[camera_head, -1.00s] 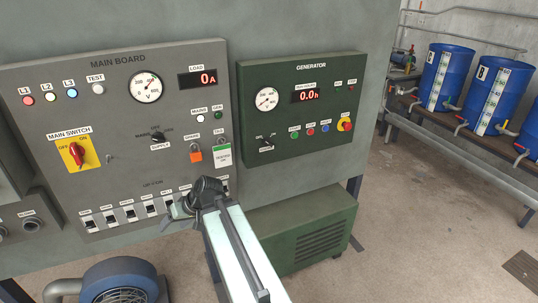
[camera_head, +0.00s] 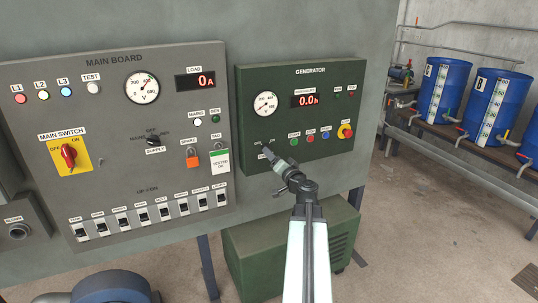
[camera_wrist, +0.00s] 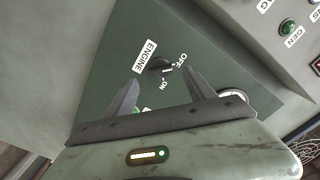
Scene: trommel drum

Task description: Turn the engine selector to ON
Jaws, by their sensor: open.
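The engine selector (camera_wrist: 160,67) is a small black rotary knob on the green generator panel (camera_head: 345,95). In the wrist view it has an ENGINE label beside it and OFF and ON marks around it. A small light mark shows on the knob's right side, but I cannot tell for sure which label it points to. My gripper (camera_wrist: 162,82) is open, its two fingers spread to either side of the knob and pointing at the panel. I see no contact with it. In the head view my gripper (camera_head: 272,156) covers most of the selector.
Green, red and blue buttons and a red emergency stop on yellow (camera_head: 345,131) sit right of the selector. The grey main board (camera_head: 110,110) with several switches is to the left. A green generator housing (camera_head: 290,250) stands below. Blue barrels (camera_head: 443,88) stand at the right.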

